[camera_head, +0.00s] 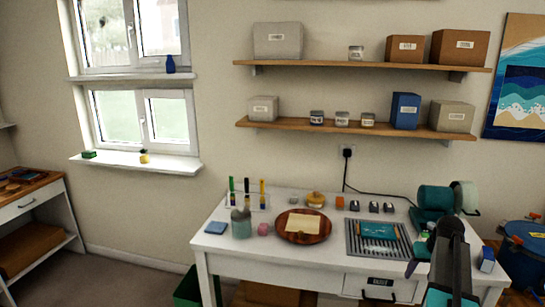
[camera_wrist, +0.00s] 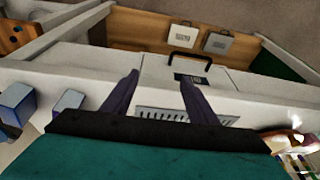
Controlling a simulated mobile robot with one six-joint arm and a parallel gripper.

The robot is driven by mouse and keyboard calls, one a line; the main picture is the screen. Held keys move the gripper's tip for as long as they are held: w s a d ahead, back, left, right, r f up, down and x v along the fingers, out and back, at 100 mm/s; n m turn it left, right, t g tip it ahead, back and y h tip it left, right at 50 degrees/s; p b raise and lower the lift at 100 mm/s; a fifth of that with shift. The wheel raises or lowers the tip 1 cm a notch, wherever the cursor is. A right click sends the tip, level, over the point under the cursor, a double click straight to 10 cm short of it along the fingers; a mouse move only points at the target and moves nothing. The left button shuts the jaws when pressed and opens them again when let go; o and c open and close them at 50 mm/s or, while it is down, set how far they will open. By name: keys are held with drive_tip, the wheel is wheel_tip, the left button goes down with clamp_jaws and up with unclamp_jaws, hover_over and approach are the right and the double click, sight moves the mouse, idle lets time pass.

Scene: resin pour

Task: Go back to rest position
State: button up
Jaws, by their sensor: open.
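My gripper (camera_wrist: 158,88) shows in the wrist view with its two dark fingers apart and nothing between them. It is over the front edge of the white table (camera_head: 215,257), near the drawer with a black handle (camera_wrist: 180,62). In the head view my arm is at the right end of the table, and the fingers cannot be made out clearly. The same drawer (camera_head: 376,287) shows there below the tabletop and looks closed.
A round brown tray (camera_head: 324,232) holds a pale sheet. A slotted grey tray (camera_head: 352,246) bears a teal item. A grey-green cup (camera_head: 241,225), several pens (camera_head: 247,186) and a blue-white box (camera_head: 487,259) stand around. Two shelves (camera_head: 300,124) hang above. Open floor is at left.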

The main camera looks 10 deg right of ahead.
drive_tip(key=s+a+f+n+g+y+b, duration=0.15)
drive_tip(key=s+a+f, duration=0.25)
drive_tip(key=a+f, duration=1.05)
drive_tip(key=s+a+f+n+g+y+p, duration=0.1)
drive_tip(key=s+a+f+g, duration=0.2)
drive_tip(key=a+f, duration=1.15)
drive_tip(key=s+a+f+g, duration=0.1)
drive_tip(key=s+a+f, duration=0.3)
drive_tip(key=s, duration=0.4)
drive_tip(key=s+a+f+n+g+h+b, duration=0.1)
drive_tip(key=s+a+f+g, duration=0.1)
drive_tip(key=s+a+f, duration=0.3)
drive_tip(key=s+a+f+g, duration=0.1)
drive_tip(key=s+a+f, duration=0.3)
drive_tip(key=s+a, duration=0.4)
drive_tip(key=s, duration=0.4)
drive_tip(key=shift+s+a+f+n+g+h, duration=0.2)
drive_tip(key=shift+f+n+g+h, duration=0.15)
drive_tip(key=shift+f, duration=0.05)
